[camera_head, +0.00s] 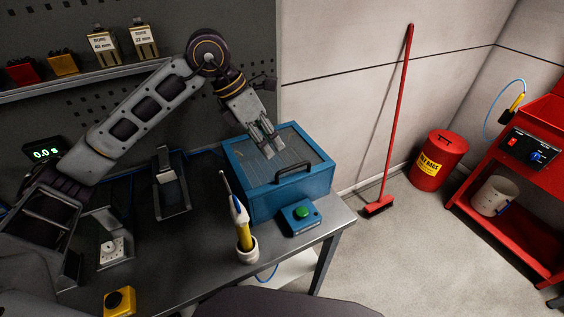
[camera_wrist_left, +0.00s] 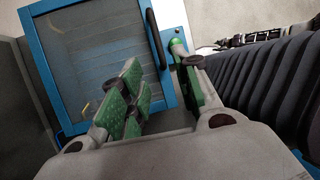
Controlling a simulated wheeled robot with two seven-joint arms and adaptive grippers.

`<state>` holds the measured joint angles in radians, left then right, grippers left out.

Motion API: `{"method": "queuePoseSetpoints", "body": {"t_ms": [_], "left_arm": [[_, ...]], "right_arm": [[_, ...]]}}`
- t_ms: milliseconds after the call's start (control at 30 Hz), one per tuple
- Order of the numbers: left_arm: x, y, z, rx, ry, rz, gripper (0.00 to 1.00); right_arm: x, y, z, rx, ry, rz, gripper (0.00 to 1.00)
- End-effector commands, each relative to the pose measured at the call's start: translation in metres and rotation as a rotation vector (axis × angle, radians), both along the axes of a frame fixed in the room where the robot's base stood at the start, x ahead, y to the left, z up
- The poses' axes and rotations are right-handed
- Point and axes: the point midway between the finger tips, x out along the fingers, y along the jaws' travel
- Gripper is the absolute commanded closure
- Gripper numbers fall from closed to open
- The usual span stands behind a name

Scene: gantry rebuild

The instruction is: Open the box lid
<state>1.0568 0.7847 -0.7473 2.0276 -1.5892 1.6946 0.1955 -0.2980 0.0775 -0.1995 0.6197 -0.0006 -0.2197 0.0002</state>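The blue box (camera_head: 262,204) stands at the right end of the dark workbench. Its lid (camera_head: 302,150), a blue frame around a grey translucent panel, lies shut. A black bar handle (camera_head: 294,174) runs along the lid's front edge; it also shows in the left wrist view (camera_wrist_left: 155,38). My left gripper (camera_head: 275,153) is above the lid, behind the handle and apart from it. In the left wrist view its green-padded fingers (camera_wrist_left: 163,85) are spread with nothing between them. My right gripper is in neither view.
A red broom (camera_head: 395,130) leans on the wall at right.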

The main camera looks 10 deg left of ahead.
Motion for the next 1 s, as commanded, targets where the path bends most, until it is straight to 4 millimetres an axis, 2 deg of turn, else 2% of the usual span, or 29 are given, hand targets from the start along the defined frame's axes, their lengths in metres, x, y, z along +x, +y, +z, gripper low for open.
{"method": "queuePoseSetpoints", "body": {"t_ms": [400, 600, 1000], "left_arm": [[0.004, -0.023, -0.05, 0.001, 0.001, -0.002, 0.68], [0.006, -0.031, -0.067, 0.0, 0.001, -0.001, 0.68], [0.007, -0.035, -0.076, 0.001, -0.001, 0.0, 0.68]], "right_arm": [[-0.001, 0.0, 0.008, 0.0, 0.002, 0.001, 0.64], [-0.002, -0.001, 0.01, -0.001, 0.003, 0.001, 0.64], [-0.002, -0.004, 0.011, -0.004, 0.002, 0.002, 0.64]]}}
